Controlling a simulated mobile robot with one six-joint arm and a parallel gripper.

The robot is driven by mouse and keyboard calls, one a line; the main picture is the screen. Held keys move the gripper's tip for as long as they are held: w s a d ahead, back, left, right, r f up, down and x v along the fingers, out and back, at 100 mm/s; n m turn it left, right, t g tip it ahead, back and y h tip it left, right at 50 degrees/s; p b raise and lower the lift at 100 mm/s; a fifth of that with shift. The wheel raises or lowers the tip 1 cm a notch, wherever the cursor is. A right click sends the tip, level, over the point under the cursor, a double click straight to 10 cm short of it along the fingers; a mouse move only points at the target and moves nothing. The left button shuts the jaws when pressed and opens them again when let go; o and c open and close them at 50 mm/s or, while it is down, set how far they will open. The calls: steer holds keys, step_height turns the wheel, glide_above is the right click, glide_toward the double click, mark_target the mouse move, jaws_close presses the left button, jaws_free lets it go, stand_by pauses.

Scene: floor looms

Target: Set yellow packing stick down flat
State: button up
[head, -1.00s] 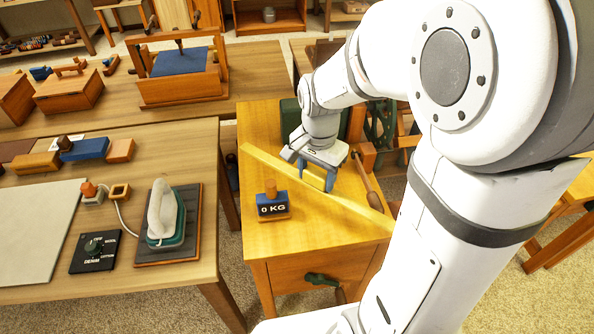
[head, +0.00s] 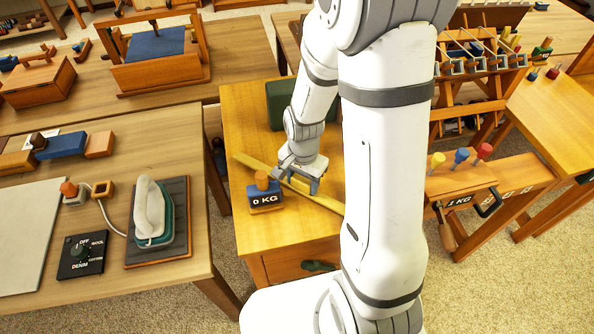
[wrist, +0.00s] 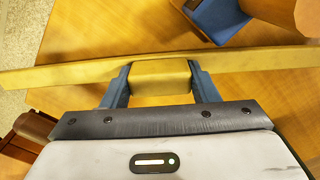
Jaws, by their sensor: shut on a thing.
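The yellow packing stick (head: 252,162) is a long, thin bar above or on the small yellow wooden table (head: 290,232); I cannot tell whether it touches. It runs slantwise in the head view, just behind the 0 KG weight, and my arm hides its right end. In the wrist view the stick (wrist: 75,73) spans nearly the whole width. My gripper (head: 300,185) points down at the table. In the wrist view its blue fingers (wrist: 161,84) are shut on the wider yellow block at the stick's middle.
The blue 0 KG weight (head: 265,197) with a wooden knob stands very close to the stick. A dark green box (head: 283,106) is at the table's back. An iron (head: 152,215) stands on the left bench. A pegged 1 KG wooden rack (head: 470,190) is at right.

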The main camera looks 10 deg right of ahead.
steer(key=w+p, duration=0.1)
steer(key=w, duration=0.3)
steer(key=shift+w+p, duration=0.2)
steer(key=shift+p, duration=0.15)
steer(key=shift+s+f, duration=0.15)
steer(key=shift+f, duration=0.6)
steer(key=shift+f, duration=0.15)
steer(key=o, duration=1.1)
